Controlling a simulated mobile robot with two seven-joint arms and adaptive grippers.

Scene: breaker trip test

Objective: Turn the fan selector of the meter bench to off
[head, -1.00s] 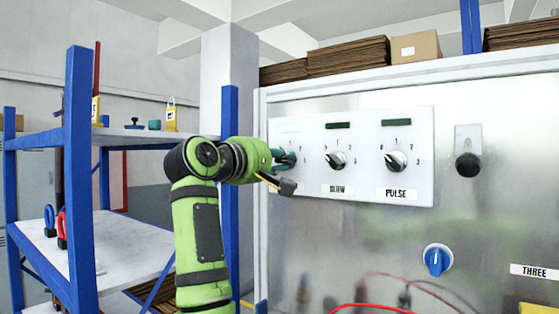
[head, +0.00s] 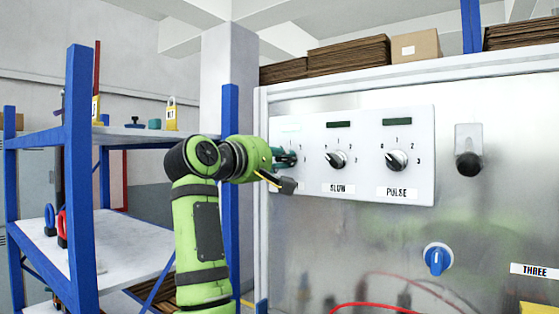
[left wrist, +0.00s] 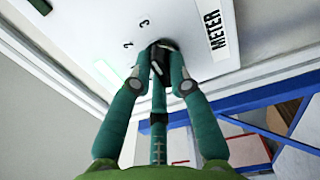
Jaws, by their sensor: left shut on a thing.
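A white panel (head: 430,170) on the metal cabinet carries three black selector knobs in a row. My left gripper (head: 287,159) is shut on the leftmost knob, mostly hidden by the green fingers in the head view. The figures 2 and 3 show next to the knob. No label reading FAN is legible. The knob's exact pointer direction is hard to tell. My right gripper is out of view.
The middle knob (head: 336,159) is labelled SLOW and the right knob (head: 396,160) PULSE. A black knob (head: 468,164) and a blue knob (head: 437,259) are further right. A blue-posted shelf (head: 81,180) stands left of my arm. A red cable (head: 370,307) runs below.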

